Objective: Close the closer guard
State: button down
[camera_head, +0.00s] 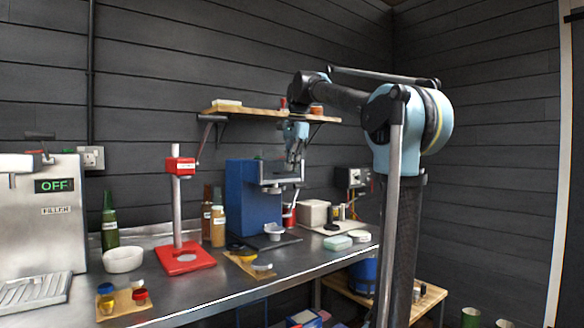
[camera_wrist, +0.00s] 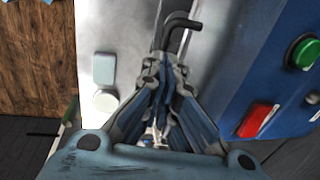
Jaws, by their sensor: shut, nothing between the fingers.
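The closer is a blue machine (camera_head: 250,200) at the back of the steel bench. A grey frame (camera_head: 281,182), which looks like its guard, juts from its upper front. I cannot tell how far open the guard stands. My gripper (camera_head: 294,158) is above this frame, pointing down, with its fingers together. In the wrist view my gripper (camera_wrist: 164,75) is shut and empty, in front of a dark bent bar (camera_wrist: 182,24). Contact with the bar is unclear.
A wall shelf (camera_head: 262,111) is just behind my arm. A red-based stand (camera_head: 186,258), brown bottles (camera_head: 217,226) and a white bowl (camera_head: 122,260) stand left of the closer. A beige box (camera_head: 313,212) and a green block (camera_head: 338,243) are to its right. The bench front is partly clear.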

dwell(0.3)
notch_tip(320, 180, down, 12)
dwell(0.5)
jog(key=shift+s, duration=0.1)
notch_tip(320, 180, up, 14)
jog(key=s+d, duration=0.2)
jog(key=s+d+f+n, duration=0.3)
jog(key=s+d+f, duration=0.2)
jog(key=s+f, duration=0.5)
jog(key=s+d+f+n, duration=0.4)
jog(key=s+f, duration=0.6)
jog(key=f, duration=1.2)
jog(key=s+d+f+n+h, duration=0.1)
jog(key=s+d+f+n, duration=0.3)
jog(key=s+f, duration=0.6)
notch_tip(320, 180, down, 6)
jog(key=shift+s+d+r+t, duration=0.1)
jog(key=shift+s+d+t, duration=0.25)
jog(key=shift+d, duration=0.55)
